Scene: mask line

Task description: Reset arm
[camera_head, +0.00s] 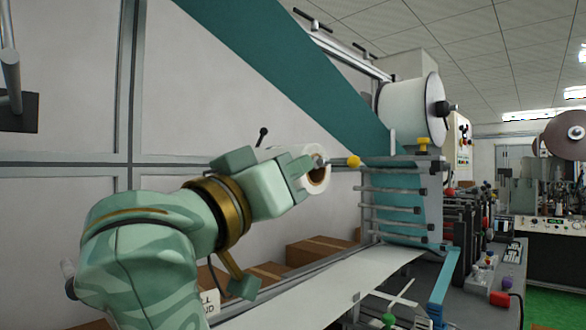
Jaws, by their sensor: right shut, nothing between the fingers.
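My right arm, pale green with a brass-coloured ring, reaches up from the lower left. Its gripper (306,172) is shut and empty, in front of a white roll (318,180) with a brown core. The fingertips overlap the roll in the picture; I cannot tell whether they touch it. My left gripper is not in view.
The mask machine's roller frame (395,200) stands right of the gripper, with a large white spool (412,108) above. A teal web (290,60) slants down to it. A pale strip (320,285) runs low in front. Cardboard boxes (318,250) lie behind.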

